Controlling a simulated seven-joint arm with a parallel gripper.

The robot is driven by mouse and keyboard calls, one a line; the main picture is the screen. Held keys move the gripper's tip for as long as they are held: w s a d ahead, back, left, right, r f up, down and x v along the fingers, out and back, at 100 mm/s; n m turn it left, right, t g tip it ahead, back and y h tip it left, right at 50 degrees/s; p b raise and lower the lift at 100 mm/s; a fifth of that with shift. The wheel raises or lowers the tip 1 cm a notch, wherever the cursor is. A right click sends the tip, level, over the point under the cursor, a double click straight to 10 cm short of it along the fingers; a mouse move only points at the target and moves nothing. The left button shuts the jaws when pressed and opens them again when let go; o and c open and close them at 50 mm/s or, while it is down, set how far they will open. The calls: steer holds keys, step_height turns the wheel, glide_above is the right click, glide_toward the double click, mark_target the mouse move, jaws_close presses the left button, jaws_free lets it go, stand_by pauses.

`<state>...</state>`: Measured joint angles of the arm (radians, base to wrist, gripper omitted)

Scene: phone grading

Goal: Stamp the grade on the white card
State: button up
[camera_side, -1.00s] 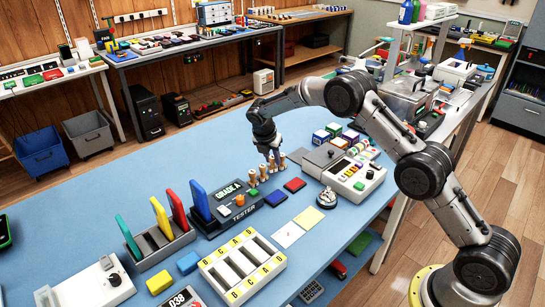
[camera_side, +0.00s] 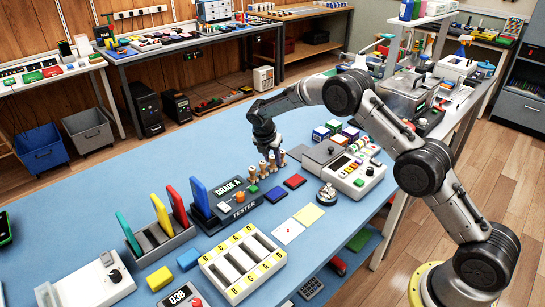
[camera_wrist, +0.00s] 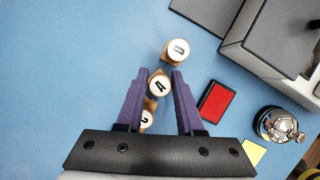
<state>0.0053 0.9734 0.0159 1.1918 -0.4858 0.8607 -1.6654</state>
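The white card (camera_side: 288,231) lies flat on the blue mat beside a yellow card (camera_side: 308,216). My gripper (camera_side: 267,153) is over the row, pointing down. In the wrist view my gripper's (camera_wrist: 160,72) purple fingers are apart, on either side of the stamp marked A (camera_wrist: 159,86). Another lettered stamp (camera_wrist: 177,50) stands beyond it, and one marked C (camera_wrist: 146,119) is partly hidden nearer. A red ink pad (camera_wrist: 215,102) lies to the right.
A blue ink pad (camera_side: 275,195) lies near the stamps. A white slotted tray (camera_side: 242,262) is in front, and a rack of coloured phones (camera_side: 160,240) at left.

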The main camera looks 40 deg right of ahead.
steer(key=o, duration=0.3)
steer(key=shift+o, duration=0.2)
